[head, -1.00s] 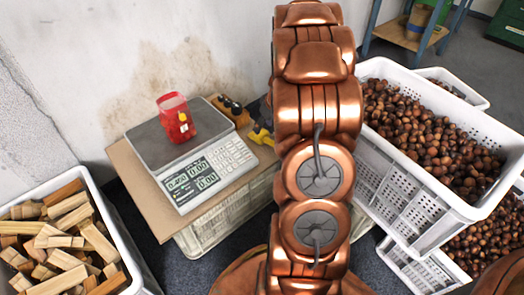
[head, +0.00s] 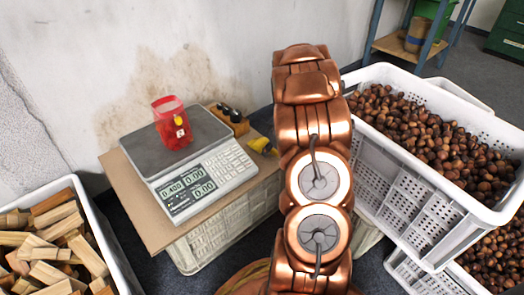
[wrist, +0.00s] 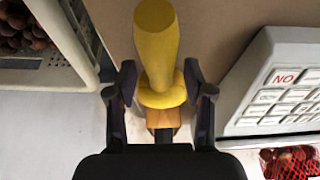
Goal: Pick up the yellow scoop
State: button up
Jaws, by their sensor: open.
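The yellow scoop (head: 262,146) lies on the brown board to the right of the scale, partly hidden by my arm in the head view. In the wrist view its thick yellow handle (wrist: 157,45) points up the picture. My gripper (wrist: 160,84) is open, with one dark finger on each side of the scoop near the wider yellow collar. I cannot tell whether either finger touches it. My gripper is hidden behind my arm in the head view.
A scale (head: 205,170) with a red net bag (head: 172,125) stands left of the scoop. A wooden holder (head: 238,126) with dark items is behind it. A white chestnut crate (head: 400,165) stands right; a crate of wood pieces (head: 100,235) stands left.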

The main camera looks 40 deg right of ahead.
jog(key=shift+w+f, duration=0.15)
jog(key=shift+f, duration=0.15)
grip_shut()
dwell(0.3)
